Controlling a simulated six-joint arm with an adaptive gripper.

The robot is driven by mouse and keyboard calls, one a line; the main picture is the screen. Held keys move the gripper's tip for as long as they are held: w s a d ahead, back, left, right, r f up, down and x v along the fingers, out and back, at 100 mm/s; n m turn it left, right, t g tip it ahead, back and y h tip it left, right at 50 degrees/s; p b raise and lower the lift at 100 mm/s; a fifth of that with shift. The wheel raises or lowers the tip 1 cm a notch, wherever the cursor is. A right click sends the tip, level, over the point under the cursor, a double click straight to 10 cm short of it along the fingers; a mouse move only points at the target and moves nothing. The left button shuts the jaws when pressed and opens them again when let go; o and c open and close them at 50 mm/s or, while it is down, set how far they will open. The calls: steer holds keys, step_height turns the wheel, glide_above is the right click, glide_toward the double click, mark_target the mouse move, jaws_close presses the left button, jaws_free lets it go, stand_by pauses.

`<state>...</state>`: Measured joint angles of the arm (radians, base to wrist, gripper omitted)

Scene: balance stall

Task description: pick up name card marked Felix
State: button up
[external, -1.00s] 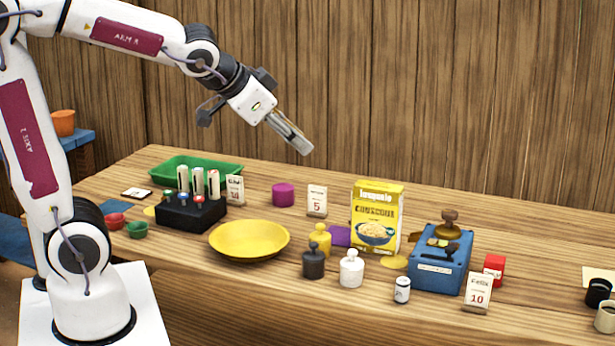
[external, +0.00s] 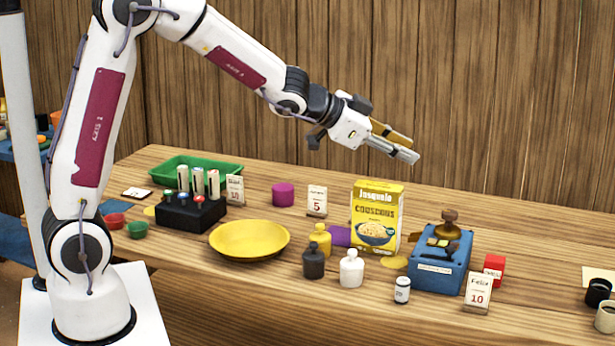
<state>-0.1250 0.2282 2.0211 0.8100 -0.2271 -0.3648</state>
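The name card marked Felix (external: 478,292) stands upright at the front right of the table, with a red 10 under the name. It is in front of the blue box (external: 440,265) and below the small red box. My gripper (external: 402,147) is in the air above the back of the table, up and left of the card and well apart from it. Its two fingers show a gap between them and hold nothing. Two other cards stand further left, one with a 5 (external: 317,201) and one with a 10 (external: 235,190).
A yellow couscous box (external: 377,217) stands tall below my gripper. A white canister (external: 402,290) is left of the Felix card, and a red box (external: 494,268) is behind it. Dark and pale cups (external: 598,292) are at the right edge. The table between card and cups is clear.

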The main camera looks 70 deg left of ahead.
steer(key=w+d+f+m+h, duration=0.35)
steer(key=w+d+f, duration=0.2)
steer(key=f, duration=0.45)
steer(key=m+g+h, duration=0.1)
steer(key=g+h, duration=0.2)
steer(key=h, duration=0.3)
glide_toward(478, 293)
steer(key=shift+w+d+r, duration=0.1)
steer(key=shift+w+r, duration=0.05)
steer(key=shift+r, duration=0.8)
steer(key=shift+w+d+r, duration=0.1)
steer(key=shift+w+r, duration=0.05)
steer(key=shift+r, duration=0.8)
steer(key=shift+y+x, duration=0.25)
steer(key=shift+x, duration=1.05)
steer(key=shift+x, duration=2.55)
